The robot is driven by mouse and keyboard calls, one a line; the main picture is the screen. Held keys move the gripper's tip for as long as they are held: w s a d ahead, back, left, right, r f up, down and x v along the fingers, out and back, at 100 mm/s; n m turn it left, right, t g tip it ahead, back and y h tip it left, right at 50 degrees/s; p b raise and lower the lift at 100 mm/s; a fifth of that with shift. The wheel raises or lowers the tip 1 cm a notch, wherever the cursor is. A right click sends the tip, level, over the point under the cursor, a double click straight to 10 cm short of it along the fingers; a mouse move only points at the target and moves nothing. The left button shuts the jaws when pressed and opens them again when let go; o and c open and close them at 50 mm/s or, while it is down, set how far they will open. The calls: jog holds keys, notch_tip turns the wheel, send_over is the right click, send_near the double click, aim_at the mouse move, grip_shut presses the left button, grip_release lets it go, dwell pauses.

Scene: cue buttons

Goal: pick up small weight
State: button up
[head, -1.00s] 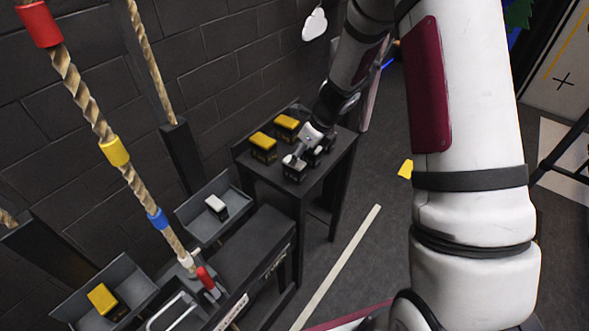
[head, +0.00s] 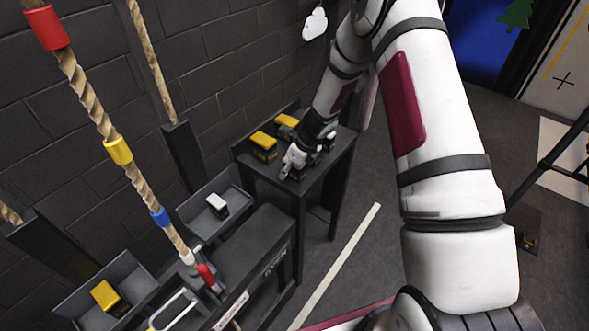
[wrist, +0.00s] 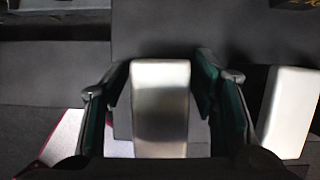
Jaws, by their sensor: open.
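A small weight with a pale silver top (wrist: 161,105) stands between the two fingers of my gripper (wrist: 163,78) in the wrist view. The dark fingers are open, one on each side of it, with a narrow dark gap on either side. A second pale-topped weight (wrist: 289,112) is at the right, outside the fingers. In the head view my gripper (head: 293,160) is low over the near edge of the black table (head: 318,180) and mostly hides the weight there.
Two yellow-topped weights (head: 263,146) (head: 287,121) stand at the table's back. At left, one grey tray (head: 190,212) holds a white-topped weight (head: 217,205); another tray (head: 72,305) holds a yellow-topped one (head: 107,297). A rope with coloured bands (head: 118,151) hangs in front.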

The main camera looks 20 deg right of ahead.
grip_shut()
jog(key=shift+w+r, duration=0.1)
dwell(0.3)
